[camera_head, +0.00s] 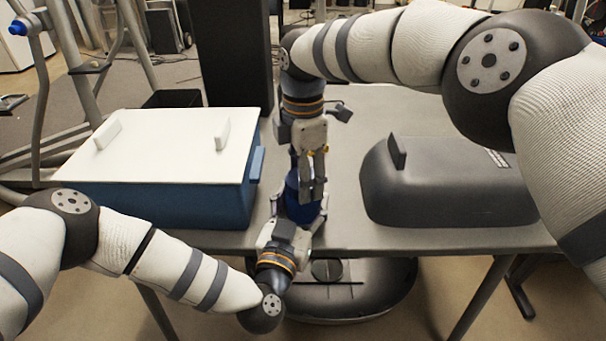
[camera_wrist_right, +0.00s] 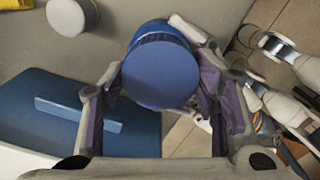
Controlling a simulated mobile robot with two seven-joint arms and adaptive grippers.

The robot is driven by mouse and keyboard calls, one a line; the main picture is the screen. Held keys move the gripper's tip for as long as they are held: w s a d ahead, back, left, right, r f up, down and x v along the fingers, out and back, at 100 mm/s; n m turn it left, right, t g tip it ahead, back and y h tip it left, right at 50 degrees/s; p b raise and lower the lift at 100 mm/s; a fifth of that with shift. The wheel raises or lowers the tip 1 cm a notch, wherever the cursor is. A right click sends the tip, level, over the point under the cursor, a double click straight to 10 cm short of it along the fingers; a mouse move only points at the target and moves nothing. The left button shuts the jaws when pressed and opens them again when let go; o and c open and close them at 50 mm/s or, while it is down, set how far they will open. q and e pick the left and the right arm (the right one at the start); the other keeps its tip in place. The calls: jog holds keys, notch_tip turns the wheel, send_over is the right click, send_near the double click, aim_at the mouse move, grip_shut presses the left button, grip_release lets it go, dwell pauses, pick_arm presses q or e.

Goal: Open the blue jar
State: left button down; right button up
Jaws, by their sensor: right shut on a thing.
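The blue jar (camera_head: 301,197) stands near the table's front edge, partly hidden by both grippers. In the right wrist view its round blue top (camera_wrist_right: 160,72) faces the camera between my right fingers. My right gripper (camera_head: 312,185) comes from above and is shut on the jar's upper part; exactly where lid and body meet is hard to see. My left gripper (camera_head: 297,214) reaches in from the front, with its fingers beside the jar's lower part. Whether they press on it is not clear. Part of the left arm also shows in the right wrist view.
A blue box (camera_head: 160,205) with a white lid (camera_head: 165,150) stands close on the left. A dark grey rounded case (camera_head: 440,190) stands on the right. Between them the grey table (camera_head: 345,225) is narrow and mostly taken up by my grippers.

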jog(key=shift+r, duration=0.1)
jog(key=shift+r, duration=1)
notch_tip(320, 180, up, 4)
jog(key=shift+r, duration=0.1)
pick_arm(q)
jog(key=shift+c, duration=2.3)
grip_release()
